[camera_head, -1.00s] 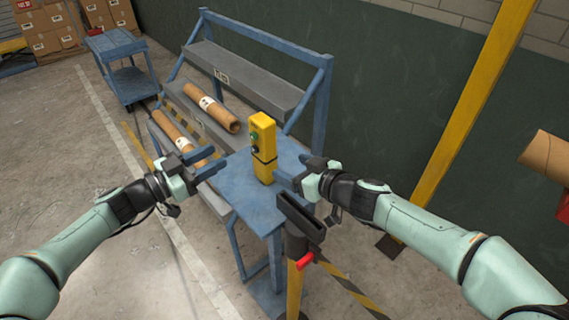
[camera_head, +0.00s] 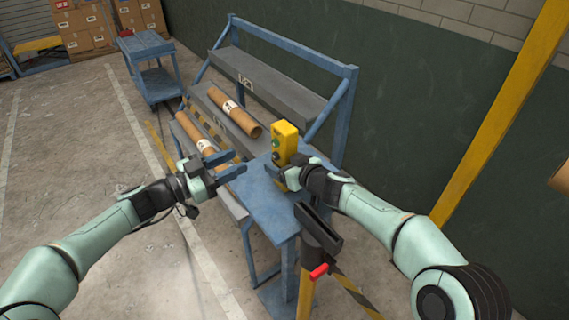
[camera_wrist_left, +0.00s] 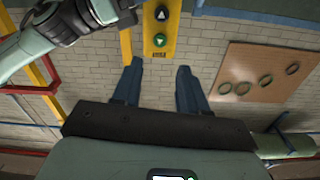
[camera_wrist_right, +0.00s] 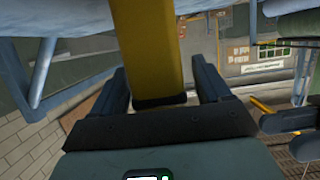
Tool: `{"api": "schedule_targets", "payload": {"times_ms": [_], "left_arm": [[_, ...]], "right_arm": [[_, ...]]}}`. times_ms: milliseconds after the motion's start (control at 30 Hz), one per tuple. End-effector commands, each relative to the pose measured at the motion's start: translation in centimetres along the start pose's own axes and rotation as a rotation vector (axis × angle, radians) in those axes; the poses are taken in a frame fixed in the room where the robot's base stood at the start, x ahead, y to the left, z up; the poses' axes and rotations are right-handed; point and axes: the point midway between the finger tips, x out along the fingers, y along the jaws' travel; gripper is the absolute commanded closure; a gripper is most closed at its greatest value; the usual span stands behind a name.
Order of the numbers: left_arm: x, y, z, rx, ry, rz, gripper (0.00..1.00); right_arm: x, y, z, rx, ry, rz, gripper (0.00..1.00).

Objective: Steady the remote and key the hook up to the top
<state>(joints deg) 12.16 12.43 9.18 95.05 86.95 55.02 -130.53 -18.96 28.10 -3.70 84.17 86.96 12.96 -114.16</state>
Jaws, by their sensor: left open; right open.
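The remote (camera_head: 280,145) is a yellow box standing upright at the blue table's far end. In the left wrist view the remote (camera_wrist_left: 163,52) shows a black up-arrow button (camera_wrist_left: 162,13) and a green down-arrow button (camera_wrist_left: 160,40). My right gripper (camera_wrist_right: 160,66) is open, with its fingers on either side of the yellow remote (camera_wrist_right: 150,50); whether they touch it I cannot tell. My left gripper (camera_head: 240,164) is open and empty, left of the remote and apart from it, facing its buttons. I cannot make out the hook in any view.
The blue table (camera_head: 262,200) is narrow. A post with a dark slotted head (camera_head: 318,230) and red handle stands at its near end. Behind is a blue rack (camera_head: 270,90) with cardboard tubes (camera_head: 232,112). A yellow pole (camera_head: 505,110) stands right. Floor at left is clear.

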Motion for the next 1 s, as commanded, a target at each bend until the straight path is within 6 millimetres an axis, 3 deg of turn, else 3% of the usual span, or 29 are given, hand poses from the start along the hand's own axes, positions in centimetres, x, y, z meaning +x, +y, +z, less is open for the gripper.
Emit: {"api": "schedule_targets", "payload": {"times_ms": [167, 300, 367, 433, 500, 533, 1000], "left_arm": [[0.0, 0.0, -0.01, 0.0, 0.0, 0.0, 0.57], [0.0, 0.0, 0.0, 0.0, 0.0, 0.0, 0.57], [0.0, 0.0, 0.0, 0.0, 0.0, 0.0, 0.57], [0.0, 0.0, 0.0, 0.0, 0.0, 0.0, 0.74], [0.0, 0.0, 0.0, 0.0, 0.0, 0.0, 0.96], [0.0, 0.0, 0.0, 0.0, 0.0, 0.0, 1.0], [0.0, 0.0, 0.0, 0.0, 0.0, 0.0, 1.0]], "right_arm": [[-0.02, 0.01, 0.0, 0.0, 0.0, 0.0, 0.27], [-0.03, 0.02, 0.0, 0.0, 0.0, 0.0, 0.72], [-0.03, 0.02, 0.01, 0.0, 0.0, 0.0, 0.9], [-0.03, 0.02, 0.01, 0.0, 0.0, 0.0, 0.9], [-0.04, 0.02, 0.01, 0.0, 0.0, 0.0, 0.9], [-0.04, 0.02, 0.01, 0.0, 0.0, 0.0, 0.9], [-0.04, 0.03, 0.02, 0.0, 0.0, 0.0, 0.9]]}}
